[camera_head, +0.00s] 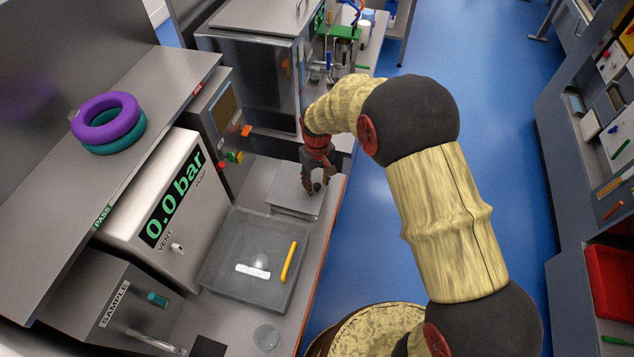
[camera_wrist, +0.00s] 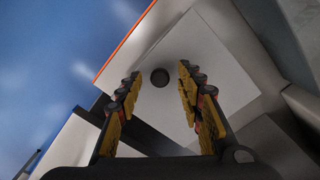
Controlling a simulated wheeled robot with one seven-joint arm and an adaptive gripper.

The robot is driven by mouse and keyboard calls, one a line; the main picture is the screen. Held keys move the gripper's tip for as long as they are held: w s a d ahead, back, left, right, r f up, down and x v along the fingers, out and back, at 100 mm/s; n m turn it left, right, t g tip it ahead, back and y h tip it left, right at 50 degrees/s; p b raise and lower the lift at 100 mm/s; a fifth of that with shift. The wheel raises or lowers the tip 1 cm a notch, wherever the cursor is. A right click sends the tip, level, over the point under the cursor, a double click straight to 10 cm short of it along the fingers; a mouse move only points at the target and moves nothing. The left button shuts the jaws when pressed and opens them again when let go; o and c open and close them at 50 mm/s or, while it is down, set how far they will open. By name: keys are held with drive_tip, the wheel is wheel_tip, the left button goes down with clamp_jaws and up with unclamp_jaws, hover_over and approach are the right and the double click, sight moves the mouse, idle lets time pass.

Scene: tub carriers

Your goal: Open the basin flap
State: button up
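The basin flap appears as a flat light-grey plate (camera_head: 288,196) on the bench, below my gripper (camera_head: 317,187). In the wrist view the plate (camera_wrist: 200,38) lies flat and looks closed. A round dark knob (camera_wrist: 160,77) stands on it. My gripper (camera_wrist: 159,72) is open, pointing down at the plate. In the wrist view its fingers lie to either side of the knob, with gaps on both sides. I cannot tell whether the fingertips are down at knob height. In the head view the fingers partly hide the knob.
A grey tray (camera_head: 222,272) with a yellow stick (camera_head: 289,262) and a white piece (camera_head: 252,271) sits nearer on the bench. A pressure box (camera_head: 160,205) reading 0.0 bar and a control box (camera_head: 222,130) stand left. Blue floor (camera_head: 375,230) lies open to the right.

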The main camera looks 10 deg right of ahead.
drive_tip(key=c, duration=0.3)
clamp_jaws()
idle(0.6)
